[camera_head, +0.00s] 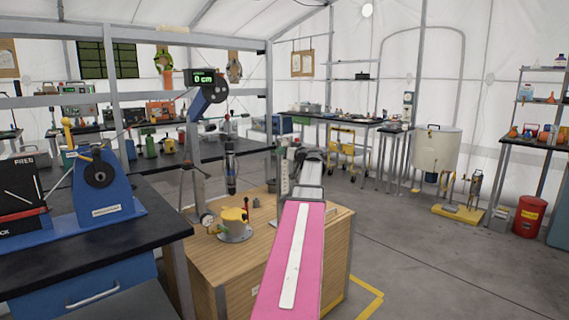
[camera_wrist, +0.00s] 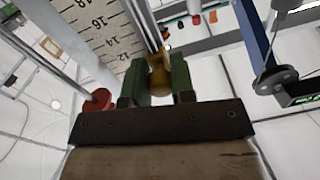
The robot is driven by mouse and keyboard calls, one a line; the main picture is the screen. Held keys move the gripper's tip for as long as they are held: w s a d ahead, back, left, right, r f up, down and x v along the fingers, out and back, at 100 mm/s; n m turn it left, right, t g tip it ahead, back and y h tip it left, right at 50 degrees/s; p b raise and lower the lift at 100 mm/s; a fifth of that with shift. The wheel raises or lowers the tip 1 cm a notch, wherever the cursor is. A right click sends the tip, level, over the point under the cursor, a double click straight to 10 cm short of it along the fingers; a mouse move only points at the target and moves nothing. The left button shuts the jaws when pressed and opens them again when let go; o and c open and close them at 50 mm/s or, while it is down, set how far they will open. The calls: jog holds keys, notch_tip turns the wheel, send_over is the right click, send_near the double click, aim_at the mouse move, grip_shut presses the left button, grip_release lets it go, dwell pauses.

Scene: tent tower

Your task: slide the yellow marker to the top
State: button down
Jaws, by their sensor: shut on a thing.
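The yellow marker (camera_wrist: 160,75) shows in the wrist view as a brass-yellow knob on a narrow upright track. The green fingers of my gripper (camera_wrist: 162,84) are closed on it from both sides. Beside it is a pale scale board (camera_wrist: 110,32) with printed numbers, among them 12, 14, 16 and 18. In the head view my pink arm reaches forward to a scale post (camera_head: 285,178) above the wooden cabinet. My gripper and the marker cannot be made out there, behind my arm.
A red knob (camera_wrist: 97,102) on a rod is left of my fingers in the wrist view. In the head view, a yellow-topped device (camera_head: 234,218) stands on the wooden cabinet (camera_head: 235,275). A readout (camera_head: 203,79) shows 0 cm. Open floor lies to the right.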

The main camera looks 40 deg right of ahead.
jog(key=shift+r, duration=0.7)
jog(key=c, duration=1)
grip_release()
jog(key=s, duration=0.3)
jog(key=s+d, duration=0.1)
jog(key=s, duration=0.6)
jog(key=shift+s+d, duration=0.2)
jog(key=shift+s, duration=0.15)
jog(key=shift+s, duration=0.1)
